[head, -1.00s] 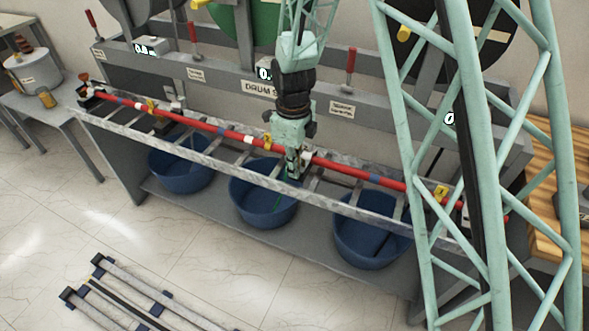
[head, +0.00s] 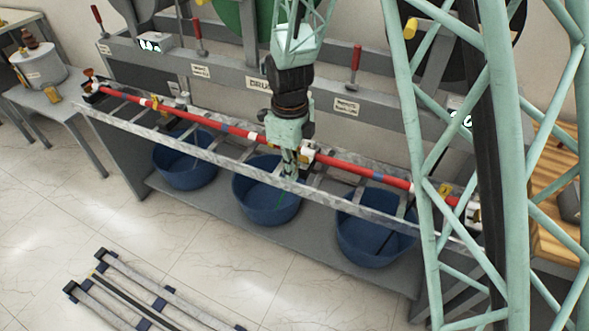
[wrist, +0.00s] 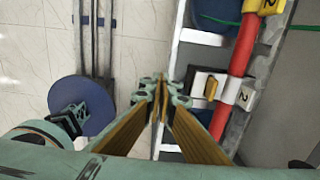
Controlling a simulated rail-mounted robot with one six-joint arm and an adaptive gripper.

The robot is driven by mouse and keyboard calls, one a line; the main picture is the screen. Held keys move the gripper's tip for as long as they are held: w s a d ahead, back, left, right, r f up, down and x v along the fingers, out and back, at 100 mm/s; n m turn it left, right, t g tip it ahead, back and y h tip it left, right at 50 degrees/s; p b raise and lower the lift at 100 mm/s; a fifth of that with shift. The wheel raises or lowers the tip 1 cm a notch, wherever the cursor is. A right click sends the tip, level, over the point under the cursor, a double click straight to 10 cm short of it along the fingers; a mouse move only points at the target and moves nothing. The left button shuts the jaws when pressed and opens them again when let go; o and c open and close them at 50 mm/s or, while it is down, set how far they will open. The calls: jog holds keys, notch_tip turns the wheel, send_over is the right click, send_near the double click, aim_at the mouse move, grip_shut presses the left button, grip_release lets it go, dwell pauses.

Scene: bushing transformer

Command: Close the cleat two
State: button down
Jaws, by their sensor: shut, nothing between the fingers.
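In the wrist view, the white cleat marked 2 (wrist: 247,97) sits at the red bar (wrist: 238,60). A small brown-yellow latch piece (wrist: 211,88) is beside the bar on a white block. I cannot tell how far the cleat is closed. A yellow tag marked 2 (wrist: 265,5) is farther up the bar. My gripper (wrist: 160,92) is shut and empty, left of the cleat and apart from it in the picture. In the head view, my gripper (head: 289,168) is over the middle of the rack, just left of a white cleat (head: 307,153), and hides part of the bar.
The metal ladder rack (head: 225,162) runs under the bar. Blue tubs (head: 268,200) stand on the shelf below. Drums and a panel with red levers (head: 356,62) rise behind. A small table (head: 50,97) is at left. The floor in front is mostly clear, with rails (head: 165,292) lying there.

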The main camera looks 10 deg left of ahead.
jog(key=shift+s+a+r, duration=0.25)
jog(key=shift+s+r, duration=0.1)
jog(key=shift+s, duration=0.4)
jog(key=shift+s+a+r, duration=0.25)
jog(key=shift+s+r, duration=0.15)
jog(key=shift+s, duration=0.3)
jog(key=shift+s+a+r, duration=0.25)
jog(key=shift+s+r, duration=0.1)
jog(key=shift+s, duration=0.4)
